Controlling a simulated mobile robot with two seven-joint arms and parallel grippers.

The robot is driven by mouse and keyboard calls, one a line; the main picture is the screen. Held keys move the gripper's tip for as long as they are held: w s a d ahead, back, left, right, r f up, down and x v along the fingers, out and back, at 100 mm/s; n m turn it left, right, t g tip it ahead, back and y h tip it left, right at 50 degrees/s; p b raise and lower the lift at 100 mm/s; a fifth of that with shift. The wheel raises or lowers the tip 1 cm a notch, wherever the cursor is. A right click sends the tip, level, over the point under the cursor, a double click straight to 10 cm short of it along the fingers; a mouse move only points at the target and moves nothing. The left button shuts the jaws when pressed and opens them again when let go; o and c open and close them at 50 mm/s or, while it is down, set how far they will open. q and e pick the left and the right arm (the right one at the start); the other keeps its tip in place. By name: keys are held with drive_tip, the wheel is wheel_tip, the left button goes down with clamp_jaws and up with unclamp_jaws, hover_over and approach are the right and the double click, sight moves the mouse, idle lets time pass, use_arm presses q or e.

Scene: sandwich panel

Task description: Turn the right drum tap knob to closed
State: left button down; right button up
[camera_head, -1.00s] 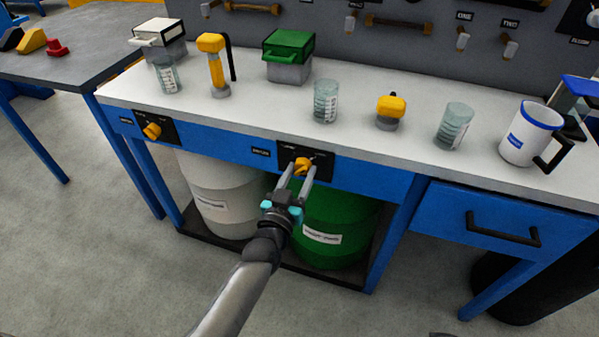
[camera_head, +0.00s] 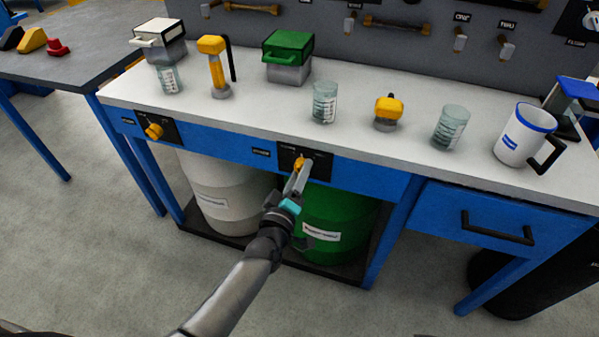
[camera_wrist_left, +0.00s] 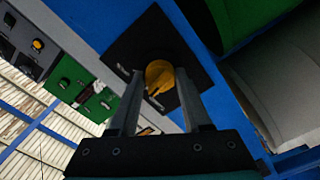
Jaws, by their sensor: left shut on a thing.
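The right drum tap knob (camera_head: 299,163) is yellow and sits on a black plate (camera_head: 317,162) on the blue front rail, above the green drum (camera_head: 336,215). My left gripper (camera_head: 302,170) reaches it from below and is shut on the knob, with its fingers partly hiding it. In the left wrist view the knob (camera_wrist_left: 159,77) lies between the tips of the two fingers, with small lettering on the plate (camera_wrist_left: 128,42) around it. The left tap knob (camera_head: 154,131) is on its own plate above the white drum (camera_head: 215,190). My right gripper is not in view.
The white worktop (camera_head: 255,105) above carries beakers (camera_head: 324,102), a yellow-topped item (camera_head: 387,112), a green-lidded box (camera_head: 288,58) and a blue-rimmed mug (camera_head: 524,135). A drawer with a black handle (camera_head: 497,229) is to the right. The floor in front is open.

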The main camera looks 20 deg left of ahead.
use_arm(q)
drive_tip(key=n, duration=0.6)
drive_tip(key=shift+n+b, duration=0.3)
drive_tip(key=shift+n, duration=0.1)
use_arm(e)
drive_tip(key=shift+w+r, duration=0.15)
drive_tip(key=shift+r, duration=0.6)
use_arm(q)
drive_tip(key=shift+c, duration=1.8)
unclamp_jaws()
drive_tip(key=shift+s, duration=0.1)
